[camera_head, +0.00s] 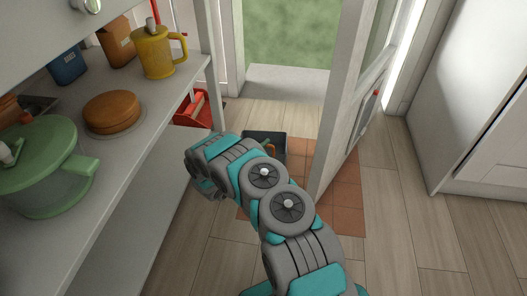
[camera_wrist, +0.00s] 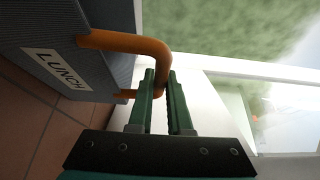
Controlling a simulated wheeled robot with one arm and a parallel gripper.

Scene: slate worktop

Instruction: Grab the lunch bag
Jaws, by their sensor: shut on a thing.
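The lunch bag (camera_wrist: 60,50) is dark grey with a white "LUNCH" label and an orange-brown handle (camera_wrist: 125,42). It fills the upper left of the wrist view. My gripper (camera_wrist: 162,85) has its two green fingers closed around the handle at its outer bend. In the head view the lunch bag (camera_head: 265,138) shows partly behind my arm, by the open doorway above the terracotta tiles. The gripper itself is hidden there behind my arm.
An open door (camera_head: 345,110) stands to the right of the bag. At left, a shelf (camera_head: 150,105) bears a green pot (camera_head: 45,172), a yellow pitcher (camera_head: 155,52) and a brown round cake-like item (camera_head: 112,111). A red toolbox-like thing (camera_head: 195,108) sits on the floor beyond. Wooden floor at right is clear.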

